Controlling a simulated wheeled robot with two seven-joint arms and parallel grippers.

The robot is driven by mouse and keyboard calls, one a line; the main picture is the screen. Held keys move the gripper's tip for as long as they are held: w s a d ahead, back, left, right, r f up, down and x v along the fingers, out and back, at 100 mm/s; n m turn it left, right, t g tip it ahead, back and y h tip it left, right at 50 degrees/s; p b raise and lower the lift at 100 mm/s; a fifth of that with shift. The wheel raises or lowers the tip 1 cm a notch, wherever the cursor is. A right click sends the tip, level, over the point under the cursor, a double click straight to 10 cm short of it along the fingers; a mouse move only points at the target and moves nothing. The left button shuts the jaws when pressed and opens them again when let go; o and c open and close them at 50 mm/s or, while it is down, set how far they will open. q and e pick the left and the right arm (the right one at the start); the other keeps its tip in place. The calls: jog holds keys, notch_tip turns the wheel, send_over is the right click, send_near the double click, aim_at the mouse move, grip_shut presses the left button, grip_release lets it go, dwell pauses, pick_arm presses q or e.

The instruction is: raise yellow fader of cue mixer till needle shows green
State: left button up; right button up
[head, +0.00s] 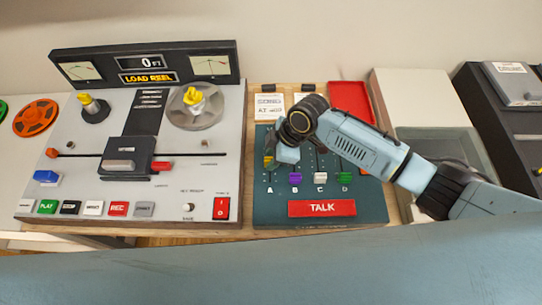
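The cue mixer (263,211) is a dark teal panel with faders marked A, B, C and D and a red TALK bar. The yellow fader (269,163) is at A, the leftmost, partly covered by my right gripper (283,156). That gripper comes in from the right and points down at the yellow fader. I cannot tell whether its fingers touch the fader or are open or shut. My arm and wrist cover the upper part of the mixer, and I see no needle on it. My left gripper is not in view.
Purple (295,179), white (320,178) and green (345,179) faders stand right of the yellow one. A grey tape machine (80,180) with two needle meters is at left. A red tray (351,98) lies behind the mixer. A pale box (405,98) stands at right.

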jog(key=shift+o, duration=0.5)
jog(key=shift+r, duration=0.1)
jog(key=shift+r, duration=0.25)
jog(key=p+v, duration=0.1)
jog(key=v, duration=1.1)
jog(key=shift+d+r+p, duration=0.25)
jog(key=shift+r+p, duration=0.05)
jog(key=shift+p, duration=0.05)
jog(key=shift+s, duration=0.1)
